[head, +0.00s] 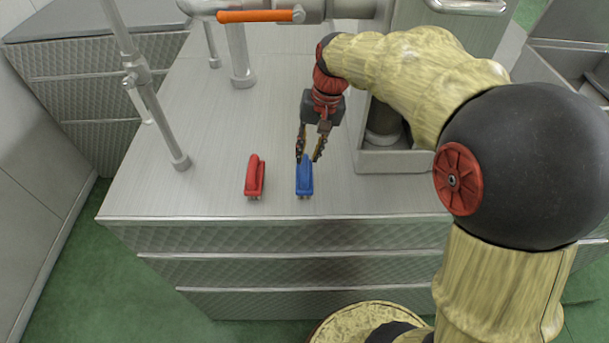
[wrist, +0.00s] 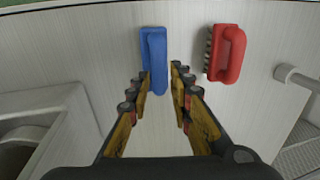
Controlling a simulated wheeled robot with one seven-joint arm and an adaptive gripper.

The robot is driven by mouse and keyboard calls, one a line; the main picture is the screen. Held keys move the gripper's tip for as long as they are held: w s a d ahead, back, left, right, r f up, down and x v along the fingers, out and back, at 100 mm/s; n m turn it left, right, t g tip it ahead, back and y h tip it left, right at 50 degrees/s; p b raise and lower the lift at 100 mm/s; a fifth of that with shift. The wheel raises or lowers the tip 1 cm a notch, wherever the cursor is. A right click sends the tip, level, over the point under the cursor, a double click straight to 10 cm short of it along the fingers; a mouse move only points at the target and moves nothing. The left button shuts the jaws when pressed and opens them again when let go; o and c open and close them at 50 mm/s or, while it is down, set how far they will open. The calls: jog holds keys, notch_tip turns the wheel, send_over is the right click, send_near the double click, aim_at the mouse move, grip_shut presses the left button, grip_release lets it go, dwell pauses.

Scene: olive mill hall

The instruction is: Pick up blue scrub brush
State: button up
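The blue scrub brush (head: 304,178) lies on the metal worktop near its front edge. It also shows in the wrist view (wrist: 154,58), upper middle, its near end reaching between the fingertips. My gripper (head: 309,158) is open and points down at the brush's far end in the head view. In the wrist view the two fingers (wrist: 160,84) stand apart, one on each side of the brush's near end. I cannot tell whether either finger touches it. Nothing is held.
A red scrub brush (head: 254,177) lies to the left of the blue one; it shows at the right in the wrist view (wrist: 228,53). A metal post (head: 165,125) stands further left. A steel basin-like housing (head: 392,160) is to the right. The worktop (head: 210,140) is bare around the brushes.

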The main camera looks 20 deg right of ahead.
aim_at(305, 165)
jog(key=shift+w+a+f+p, duration=0.1)
jog(key=shift+a+f+p, duration=0.15)
jog(key=shift+f, duration=0.8)
jog(key=shift+s+a+f+p, duration=0.1)
jog(key=shift+f+p, duration=0.2)
jog(key=shift+f, duration=0.7)
jog(key=shift+w+a+f+p, duration=0.1)
jog(key=shift+a+f+p, duration=0.15)
jog(key=shift+f, duration=0.8)
jog(key=shift+c, duration=1.1)
grip_shut()
